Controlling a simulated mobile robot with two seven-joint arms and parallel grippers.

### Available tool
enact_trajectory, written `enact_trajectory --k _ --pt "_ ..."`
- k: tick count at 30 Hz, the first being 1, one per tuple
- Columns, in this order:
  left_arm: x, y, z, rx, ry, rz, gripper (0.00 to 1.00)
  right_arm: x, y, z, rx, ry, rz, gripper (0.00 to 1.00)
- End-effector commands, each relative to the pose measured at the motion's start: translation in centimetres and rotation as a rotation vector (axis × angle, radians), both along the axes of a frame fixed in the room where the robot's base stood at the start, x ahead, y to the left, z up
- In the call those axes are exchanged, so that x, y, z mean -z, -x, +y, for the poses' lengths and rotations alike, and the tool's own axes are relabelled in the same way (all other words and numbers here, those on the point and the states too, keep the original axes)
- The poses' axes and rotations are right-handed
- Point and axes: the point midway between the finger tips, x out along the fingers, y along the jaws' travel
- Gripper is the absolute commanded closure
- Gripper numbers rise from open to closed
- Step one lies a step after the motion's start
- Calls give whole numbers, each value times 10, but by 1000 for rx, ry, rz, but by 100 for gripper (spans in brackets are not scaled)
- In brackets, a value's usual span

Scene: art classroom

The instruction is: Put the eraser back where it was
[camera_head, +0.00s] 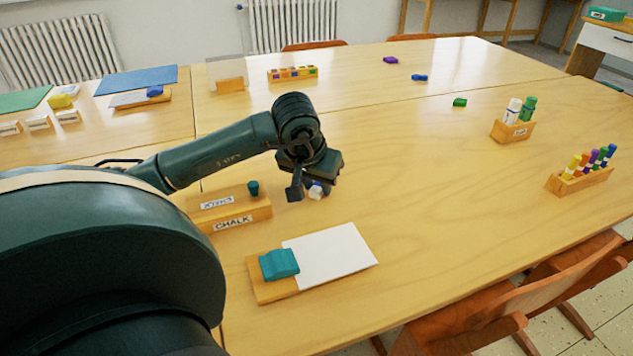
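My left gripper (309,187) is low over the middle of the table, pointing down. A teal block (280,264) lies on the left end of a wooden board (272,290) with a white sheet (330,255), in front of the gripper. A wooden chalk holder (246,212) labelled CHALK, with a dark teal peg (253,188), stands left of the gripper. My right gripper is not in view.
A holder with two bottles (511,130) and a marker holder (581,181) stand at the right. Green (460,102), blue (420,77) and purple (390,60) pieces lie farther back. A paint rack (292,75) stands behind. The table's (430,190) right-centre is clear.

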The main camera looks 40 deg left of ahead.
Motion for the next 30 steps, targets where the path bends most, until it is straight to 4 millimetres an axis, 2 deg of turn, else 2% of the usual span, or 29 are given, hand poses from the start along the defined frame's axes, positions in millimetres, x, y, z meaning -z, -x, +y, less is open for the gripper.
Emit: enact_trajectory --k 1,5,12,16,30 --pt "0 0 0 0 0 0 69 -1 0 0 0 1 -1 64" --pt "0 0 0 0 0 0 58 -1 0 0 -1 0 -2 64" --pt "-1 0 0 0 0 0 57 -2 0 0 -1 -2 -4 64" --pt "-9 1 0 1 -1 -2 57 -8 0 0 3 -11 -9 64" --pt "-96 35 -11 0 -2 -4 57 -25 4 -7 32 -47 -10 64"
